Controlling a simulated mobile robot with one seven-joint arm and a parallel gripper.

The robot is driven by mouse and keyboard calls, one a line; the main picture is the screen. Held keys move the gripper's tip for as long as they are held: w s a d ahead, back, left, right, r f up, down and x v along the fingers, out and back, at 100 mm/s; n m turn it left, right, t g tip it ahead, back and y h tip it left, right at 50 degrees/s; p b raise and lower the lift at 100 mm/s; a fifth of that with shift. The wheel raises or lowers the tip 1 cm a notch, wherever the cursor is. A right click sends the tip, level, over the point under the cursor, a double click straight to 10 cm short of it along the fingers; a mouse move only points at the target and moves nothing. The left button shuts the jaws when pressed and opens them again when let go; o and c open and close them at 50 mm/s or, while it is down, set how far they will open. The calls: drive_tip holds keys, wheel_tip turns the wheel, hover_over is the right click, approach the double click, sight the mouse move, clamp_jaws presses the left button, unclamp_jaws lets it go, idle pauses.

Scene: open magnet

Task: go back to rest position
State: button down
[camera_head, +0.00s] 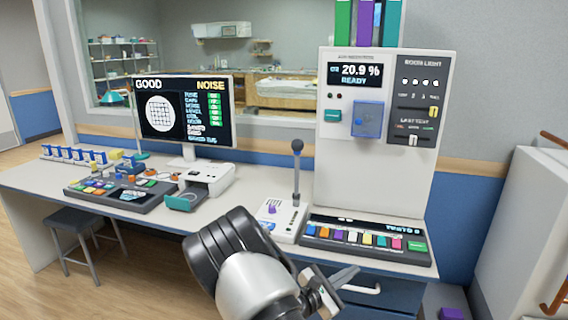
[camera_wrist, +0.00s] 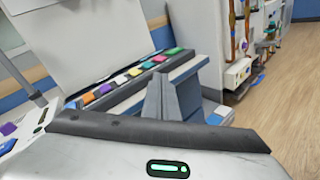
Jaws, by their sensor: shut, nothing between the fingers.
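My gripper (camera_head: 338,281) is in front of the desk's front edge, below and in front of the keyed panel (camera_head: 368,238). Its fingers look shut and hold nothing. In the wrist view my gripper (camera_wrist: 165,98) shows as grey fingers, with the colored keys of the panel (camera_wrist: 95,95) behind them. My arm comes up from the bottom of the head view and hides part of the desk's front.
The desk (camera_head: 235,207) carries a monitor (camera_head: 185,110), a small printer-like device (camera_head: 208,178), a button console (camera_head: 122,195) and a joystick box (camera_head: 283,222). A tall white cabinet (camera_head: 385,165) stands behind the panel. A stool (camera_head: 78,220) is at left. Open floor (camera_head: 50,290) lies lower left.

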drive_tip(key=s+d+r+m+g+y, duration=0.2)
drive_tip(key=s+d+r+m+g, duration=0.1)
drive_tip(key=s+r+m+g, duration=0.4)
drive_tip(key=s+d+r+m+g+y, duration=0.1)
drive_tip(key=s+d+r+m+g, duration=0.1)
drive_tip(key=s+d+r+m, duration=0.45)
drive_tip(key=s+a+r+m+t+y, duration=0.25)
drive_tip(key=s+a+r+y, duration=0.25)
drive_tip(key=s+a, duration=0.3)
drive_tip(key=s+a+r+m+t+y, duration=0.1)
drive_tip(key=s+a+r+m+y, duration=0.4)
drive_tip(key=s, duration=0.5)
wheel_tip(320, 180, up, 18)
drive_tip(key=a+p, duration=0.1)
drive_tip(key=p, duration=1.7)
drive_tip(key=shift+s+r+y+p, duration=0.15)
drive_tip(key=shift+s+y+p, duration=0.05)
drive_tip(key=shift+y+p, duration=0.1)
